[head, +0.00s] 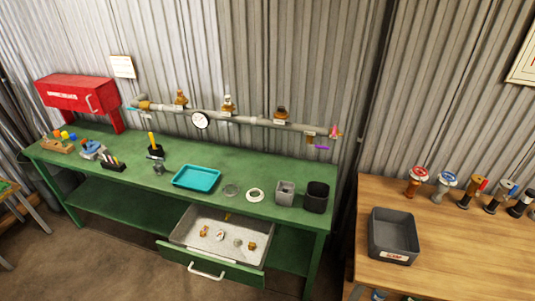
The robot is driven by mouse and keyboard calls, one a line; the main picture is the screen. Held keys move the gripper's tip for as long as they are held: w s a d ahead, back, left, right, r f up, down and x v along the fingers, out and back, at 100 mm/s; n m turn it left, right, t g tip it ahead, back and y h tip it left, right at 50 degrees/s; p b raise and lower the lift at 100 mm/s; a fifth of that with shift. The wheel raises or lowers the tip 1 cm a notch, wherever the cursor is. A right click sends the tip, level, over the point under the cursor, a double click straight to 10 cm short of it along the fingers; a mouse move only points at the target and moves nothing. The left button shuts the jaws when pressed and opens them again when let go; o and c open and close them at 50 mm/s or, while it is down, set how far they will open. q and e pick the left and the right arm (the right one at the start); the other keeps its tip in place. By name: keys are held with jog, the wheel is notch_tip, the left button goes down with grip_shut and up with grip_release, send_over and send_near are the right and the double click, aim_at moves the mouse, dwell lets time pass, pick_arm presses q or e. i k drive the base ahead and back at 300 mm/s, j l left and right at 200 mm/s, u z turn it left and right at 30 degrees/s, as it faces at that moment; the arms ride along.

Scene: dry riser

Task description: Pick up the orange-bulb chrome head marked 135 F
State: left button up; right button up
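Several small sprinkler-like heads lie in the open drawer (181,238) of the green bench. One is pale or chrome with a reddish spot (220,235), one is brassy at the left (204,231), one is grey (238,242), and one is brassy at the right (252,246). The bulb colours and any 135 F marking are too small to read, so I cannot tell which is the orange-bulb chrome head. Neither of my grippers shows in the head view.
The green bench (130,148) carries a teal tray (197,178), grey cup (285,192) and black bin (316,197). A wooden table (450,255) at right holds a dark bin (393,236) and several valve-like fittings. Brown floor lies in front.

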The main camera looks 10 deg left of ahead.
aim_at(218, 239)
jog(key=u, duration=1.35)
jog(key=i+l, duration=0.35)
jog(key=i, duration=0.2)
jog(key=i+l, duration=0.4)
jog(key=i, duration=0.1)
